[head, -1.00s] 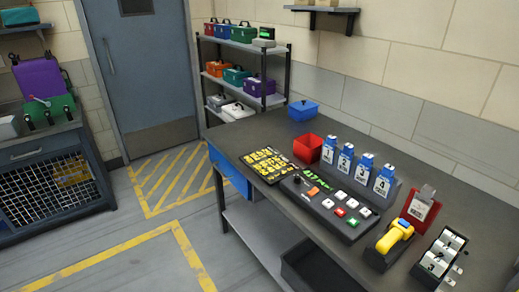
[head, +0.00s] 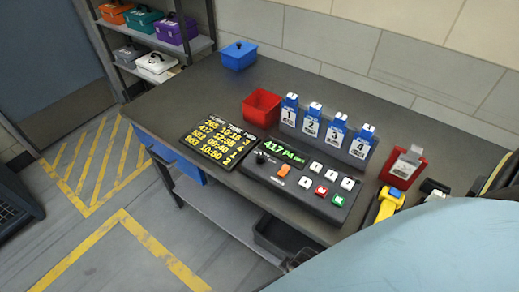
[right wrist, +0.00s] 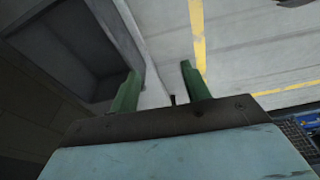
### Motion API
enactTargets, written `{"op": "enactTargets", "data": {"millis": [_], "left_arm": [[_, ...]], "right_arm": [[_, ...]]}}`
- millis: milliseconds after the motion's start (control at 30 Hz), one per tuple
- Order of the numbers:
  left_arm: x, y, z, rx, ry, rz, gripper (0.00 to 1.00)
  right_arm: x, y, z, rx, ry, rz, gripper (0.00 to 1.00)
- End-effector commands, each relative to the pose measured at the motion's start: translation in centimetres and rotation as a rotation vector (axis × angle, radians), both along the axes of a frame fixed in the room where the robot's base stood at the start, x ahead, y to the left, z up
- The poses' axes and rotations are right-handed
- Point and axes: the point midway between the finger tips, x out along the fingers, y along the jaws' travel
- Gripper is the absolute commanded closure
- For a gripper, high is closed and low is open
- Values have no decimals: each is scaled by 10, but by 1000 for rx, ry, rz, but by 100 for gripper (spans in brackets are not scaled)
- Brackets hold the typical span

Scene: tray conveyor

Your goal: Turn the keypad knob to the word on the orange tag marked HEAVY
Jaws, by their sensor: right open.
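The keypad (head: 300,185) is a dark panel on the bench. An orange piece (head: 284,170) sits just right of the knob. I cannot read any HEAVY tag. My right gripper (right wrist: 159,70) shows two green fingers apart with nothing between them, over the floor in the right wrist view. Its fingers are not in the head view, where my light blue arm (head: 430,245) fills the lower right. My left gripper is not in view.
A board with yellow times (head: 218,143) lies left of the keypad. A red bin (head: 262,107), a rack of blue numbered tags (head: 325,135) and a red holder (head: 402,167) stand behind. A yellow tool (head: 388,203) is at right. The bench's left part is clear.

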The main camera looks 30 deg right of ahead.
Motion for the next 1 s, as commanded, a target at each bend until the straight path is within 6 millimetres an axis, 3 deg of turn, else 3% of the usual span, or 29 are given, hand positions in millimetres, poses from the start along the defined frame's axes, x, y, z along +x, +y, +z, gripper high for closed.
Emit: {"op": "enactTargets", "data": {"millis": [33,200,633,800,1000], "left_arm": [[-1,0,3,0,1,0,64],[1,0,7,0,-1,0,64],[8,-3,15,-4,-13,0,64],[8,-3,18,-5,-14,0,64],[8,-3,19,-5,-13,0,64]], "right_arm": [[19,5,27,7,-23,19,53],[54,18,97,23,-52,79,53],[77,39,232,42,-109,233,53],[88,51,286,35,-136,421,53],[110,60,303,6,-129,682,53]]}}
